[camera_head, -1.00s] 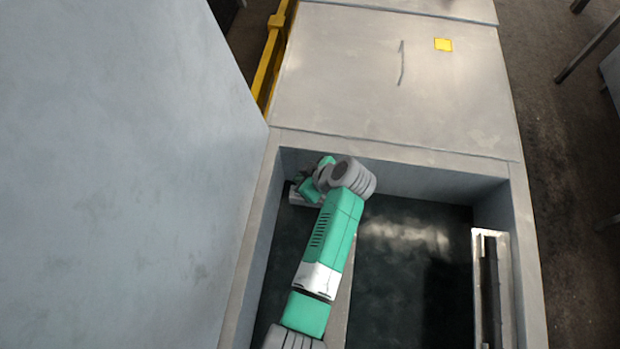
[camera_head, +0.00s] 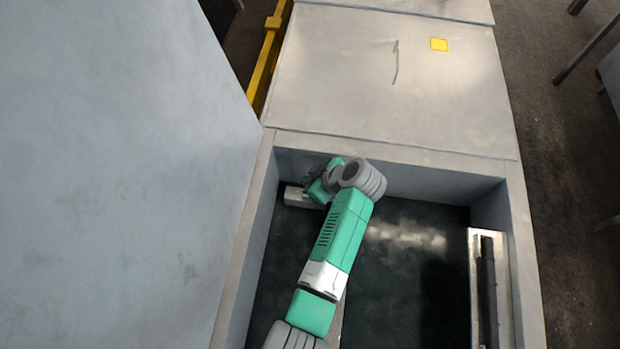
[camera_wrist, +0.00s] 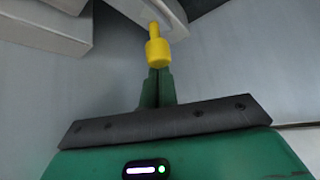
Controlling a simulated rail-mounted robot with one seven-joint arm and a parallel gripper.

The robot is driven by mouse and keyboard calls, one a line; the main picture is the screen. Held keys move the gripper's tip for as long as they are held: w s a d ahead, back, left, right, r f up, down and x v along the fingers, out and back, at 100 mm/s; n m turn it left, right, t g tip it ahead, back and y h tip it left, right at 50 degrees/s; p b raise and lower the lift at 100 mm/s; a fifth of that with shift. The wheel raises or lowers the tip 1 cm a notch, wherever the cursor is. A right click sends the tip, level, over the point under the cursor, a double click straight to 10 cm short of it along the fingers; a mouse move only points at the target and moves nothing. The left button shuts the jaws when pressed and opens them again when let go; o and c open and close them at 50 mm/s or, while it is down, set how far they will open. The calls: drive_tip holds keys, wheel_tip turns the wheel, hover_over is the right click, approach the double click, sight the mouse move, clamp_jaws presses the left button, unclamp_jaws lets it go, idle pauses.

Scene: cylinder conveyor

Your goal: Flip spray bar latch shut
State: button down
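In the wrist view my gripper (camera_wrist: 159,74) has its two green fingers close together, with no clear gap between them. A yellow knob with a thin stem (camera_wrist: 157,48), likely the latch handle, is directly at the fingertips. It points up towards a pale grey curved part (camera_wrist: 150,12); I cannot tell whether the fingers touch it. Nothing shows held between the fingers. In the head view my wrist is in the back left corner of the recess, and the latch and fingertips cannot be made out there.
A grey-walled recess (camera_head: 395,165) with a dark floor surrounds my arm. A light block (camera_head: 296,197) is by its back left corner. A metal rail piece (camera_head: 476,290) stands at the right wall. A tall grey panel (camera_head: 110,170) is close on the left. The middle of the recess is open.

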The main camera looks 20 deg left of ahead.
drive_tip(key=shift+d+f, duration=0.1)
drive_tip(key=p+v, duration=0.6)
drive_tip(key=v, duration=0.4)
drive_tip(key=shift+p, duration=0.3)
